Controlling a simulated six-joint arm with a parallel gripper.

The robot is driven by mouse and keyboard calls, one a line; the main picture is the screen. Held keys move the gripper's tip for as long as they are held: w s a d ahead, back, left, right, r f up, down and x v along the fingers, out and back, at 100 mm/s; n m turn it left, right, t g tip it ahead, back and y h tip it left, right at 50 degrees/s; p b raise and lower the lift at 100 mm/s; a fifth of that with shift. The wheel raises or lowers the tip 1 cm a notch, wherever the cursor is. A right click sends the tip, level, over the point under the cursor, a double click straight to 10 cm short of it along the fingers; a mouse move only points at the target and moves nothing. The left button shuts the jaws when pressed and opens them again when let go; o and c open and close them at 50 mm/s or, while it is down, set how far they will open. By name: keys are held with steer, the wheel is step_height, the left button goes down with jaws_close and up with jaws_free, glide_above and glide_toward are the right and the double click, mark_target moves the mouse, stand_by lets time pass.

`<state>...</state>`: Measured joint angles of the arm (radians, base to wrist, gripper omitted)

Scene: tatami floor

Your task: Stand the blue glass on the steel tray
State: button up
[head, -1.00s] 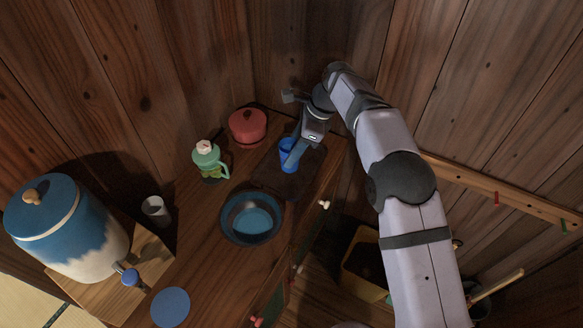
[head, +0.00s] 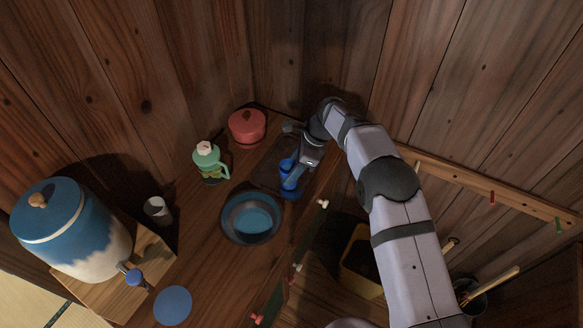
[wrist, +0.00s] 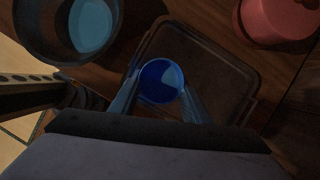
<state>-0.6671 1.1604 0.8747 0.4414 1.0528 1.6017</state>
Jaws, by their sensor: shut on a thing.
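The blue glass (head: 286,167) is held upright, or nearly so, between the fingers of my gripper (head: 292,177). The wrist view looks down into its round blue mouth (wrist: 161,81), with a finger on each side of my gripper (wrist: 160,98). The steel tray (head: 266,176) is a dark, flat rounded rectangle on the wooden counter. In the wrist view the glass overlaps the left part of the tray (wrist: 215,60), near its edge.
A dark bowl with a blue inside (head: 251,219) stands close to the tray's left. A red lidded pot (head: 247,126) and a green jug (head: 208,161) stand behind. A grey cup (head: 157,209), a blue disc (head: 172,306) and a large blue-and-white dispenser (head: 75,230) are further left.

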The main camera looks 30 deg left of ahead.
steer(key=o, duration=1.2)
steer(key=shift+f, duration=0.1)
steer(key=b+v, duration=0.2)
steer(key=v, duration=1)
steer(key=shift+d, duration=0.1)
